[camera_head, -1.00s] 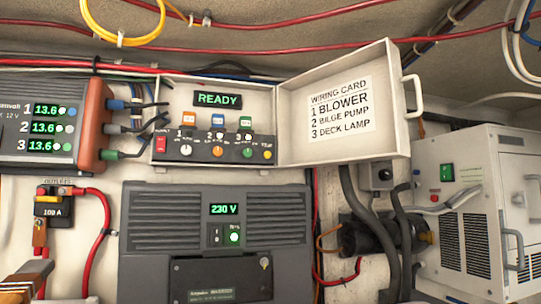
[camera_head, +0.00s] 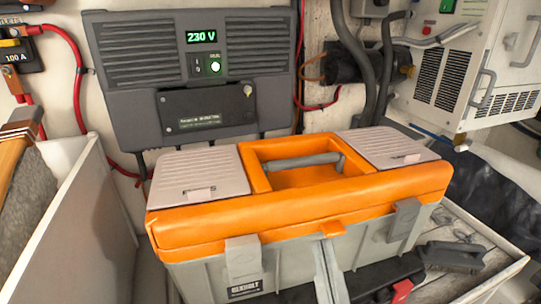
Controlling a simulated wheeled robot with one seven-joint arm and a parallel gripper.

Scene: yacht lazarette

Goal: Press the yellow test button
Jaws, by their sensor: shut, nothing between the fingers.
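The yellow test button is out of view now, as is the open white box with its row of switches and knobs. My gripper does not show in this view. The dark grey unit with the green 230 V display (camera_head: 200,75) fills the upper middle of the view, on the pale wall.
An orange and grey toolbox (camera_head: 300,215) stands in front of the unit, in the lower middle. A white panel (camera_head: 75,215) and a brush (camera_head: 22,160) are at the left. A white vented machine (camera_head: 465,70) is at the upper right, beside dark hoses (camera_head: 385,60).

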